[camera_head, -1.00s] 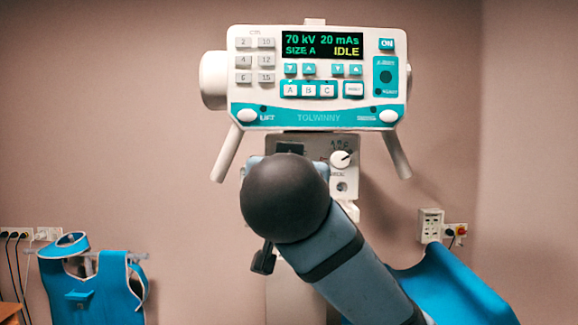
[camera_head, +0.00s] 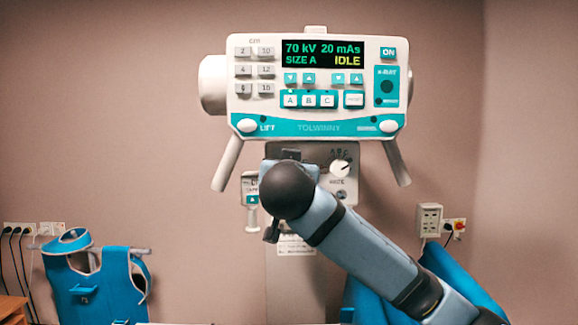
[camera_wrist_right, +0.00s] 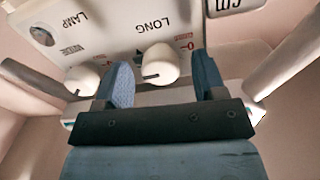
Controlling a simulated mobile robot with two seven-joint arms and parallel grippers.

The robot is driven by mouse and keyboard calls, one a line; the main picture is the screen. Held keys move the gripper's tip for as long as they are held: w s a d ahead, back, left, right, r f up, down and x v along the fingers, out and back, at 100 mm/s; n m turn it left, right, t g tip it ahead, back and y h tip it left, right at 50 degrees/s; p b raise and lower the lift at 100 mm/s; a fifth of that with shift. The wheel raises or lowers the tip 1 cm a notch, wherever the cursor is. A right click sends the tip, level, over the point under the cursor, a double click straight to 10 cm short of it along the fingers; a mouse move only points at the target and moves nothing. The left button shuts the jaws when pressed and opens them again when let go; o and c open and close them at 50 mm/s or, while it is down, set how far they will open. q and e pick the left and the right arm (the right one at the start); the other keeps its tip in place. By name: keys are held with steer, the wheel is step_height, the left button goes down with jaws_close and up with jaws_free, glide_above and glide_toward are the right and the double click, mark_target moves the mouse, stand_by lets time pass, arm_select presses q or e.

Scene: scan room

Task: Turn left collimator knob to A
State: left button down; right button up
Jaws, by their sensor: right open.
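The collimator panel (camera_head: 348,190) sits under the control console in the head view. Its right knob (camera_head: 341,169) is white, with A B C marks above it. My right arm's dark wrist covers the left part of the panel, so the left knob is hidden there. The wrist view shows the panel upside down. The left knob (camera_wrist_right: 157,62), by the LONG label, is white with a dark pointer line. My right gripper (camera_wrist_right: 163,64) is open, with one blue finger on each side of this knob; contact cannot be told. The right knob (camera_wrist_right: 82,79) lies outside the fingers.
The console (camera_head: 317,82) reads SIZE A and IDLE, with two handles slanting down from it. A small white device (camera_head: 251,203) hangs left of the panel. A blue apron (camera_head: 98,287) hangs at lower left. Wall sockets (camera_head: 429,220) are at right.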

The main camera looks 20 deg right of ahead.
arm_select(q)
steer(key=shift+w+f, duration=0.1)
steer(key=shift+f, duration=0.05)
arm_select(e)
steer(key=shift+w, duration=0.1)
steer(key=shift+c, duration=1)
steer(key=c, duration=0.7)
arm_select(q)
steer(key=shift+w+r, duration=0.3)
